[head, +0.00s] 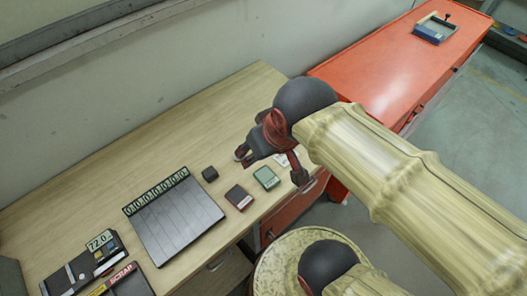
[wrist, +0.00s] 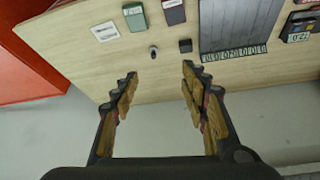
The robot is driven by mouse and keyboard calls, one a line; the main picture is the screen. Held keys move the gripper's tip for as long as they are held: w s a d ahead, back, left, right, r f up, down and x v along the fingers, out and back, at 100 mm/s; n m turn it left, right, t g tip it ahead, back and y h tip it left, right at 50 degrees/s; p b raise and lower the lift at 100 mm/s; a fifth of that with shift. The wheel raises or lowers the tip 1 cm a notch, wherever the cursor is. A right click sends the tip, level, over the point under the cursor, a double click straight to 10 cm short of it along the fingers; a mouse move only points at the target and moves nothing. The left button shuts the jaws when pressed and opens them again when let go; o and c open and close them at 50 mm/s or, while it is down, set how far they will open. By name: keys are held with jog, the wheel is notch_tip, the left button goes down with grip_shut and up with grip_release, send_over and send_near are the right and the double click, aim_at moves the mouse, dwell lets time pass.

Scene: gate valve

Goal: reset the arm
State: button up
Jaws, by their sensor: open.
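My arm comes in from the lower right of the head view, and my gripper (head: 270,166) hangs over the right part of the wooden workbench (head: 95,185). In the wrist view my gripper (wrist: 158,74) has its two fingers spread wide with nothing between them. The bench top and a small grey cylindrical piece (wrist: 153,52) lie beyond the fingertips, apart from them. In the head view the gripper hides part of the bench. No gate valve can be made out in either view.
On the bench are a green device (head: 266,178), a dark reddish box (head: 239,198), a small black block (head: 210,174), a white card (wrist: 105,31), a slatted grey panel (head: 178,222) and a 72.0 display (head: 99,242). An orange cabinet (head: 375,60) carries a blue tray (head: 436,29).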

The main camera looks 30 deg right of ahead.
jog(key=shift+s+d, duration=0.2)
jog(key=shift+s, duration=0.45)
notch_tip(320, 180, down, 8)
jog(key=b, duration=0.8)
jog(key=shift+r, duration=0.15)
